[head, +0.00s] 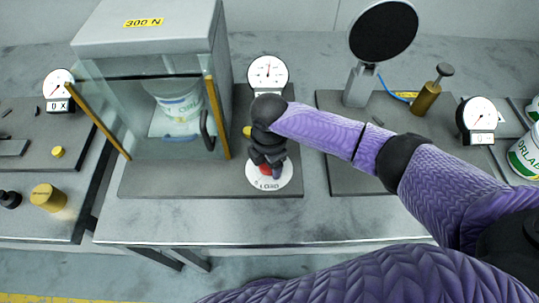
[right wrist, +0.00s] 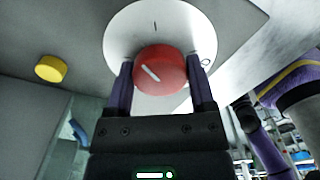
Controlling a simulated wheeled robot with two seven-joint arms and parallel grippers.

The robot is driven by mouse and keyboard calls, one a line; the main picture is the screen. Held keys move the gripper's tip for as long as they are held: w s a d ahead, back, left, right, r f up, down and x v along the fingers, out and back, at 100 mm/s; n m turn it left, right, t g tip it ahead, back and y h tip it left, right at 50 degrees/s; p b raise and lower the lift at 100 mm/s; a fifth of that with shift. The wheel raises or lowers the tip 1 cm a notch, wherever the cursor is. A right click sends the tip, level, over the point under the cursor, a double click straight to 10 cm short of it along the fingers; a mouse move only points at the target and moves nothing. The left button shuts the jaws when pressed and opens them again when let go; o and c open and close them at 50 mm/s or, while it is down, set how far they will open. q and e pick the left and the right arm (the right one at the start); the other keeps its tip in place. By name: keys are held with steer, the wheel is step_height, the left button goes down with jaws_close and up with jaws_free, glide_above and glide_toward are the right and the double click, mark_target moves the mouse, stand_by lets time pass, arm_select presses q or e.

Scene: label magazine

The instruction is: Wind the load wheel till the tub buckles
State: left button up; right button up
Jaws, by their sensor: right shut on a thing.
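The load wheel is a red knob (right wrist: 160,70) with a white mark, set on a round white plate (head: 283,181) lettered LOAD. My right gripper (head: 268,172) comes down over it from above. In the right wrist view its two fingers (right wrist: 161,82) stand on either side of the red knob, shut on it. The knob's white mark is tilted. The tub (head: 180,103), white with green lettering, stands upright inside the glass-fronted press cabinet (head: 150,45) labelled 300 N. Whether its wall is buckled is too small to tell. A white dial gauge (head: 268,73) stands behind my gripper. My left gripper is not in view.
A yellow button (right wrist: 50,68) sits near the wheel. At right are a black disc on a stand (head: 383,30), a brass plunger (head: 427,98) and another gauge (head: 481,115). At left are a gauge (head: 59,84) and a brass weight (head: 48,197).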

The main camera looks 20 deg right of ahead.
steer(key=m+p, duration=0.3)
steer(key=shift+r, duration=0.15)
steer(key=shift+m+p, duration=0.45)
steer(key=shift+m, duration=0.35)
steer(key=o, duration=1.2)
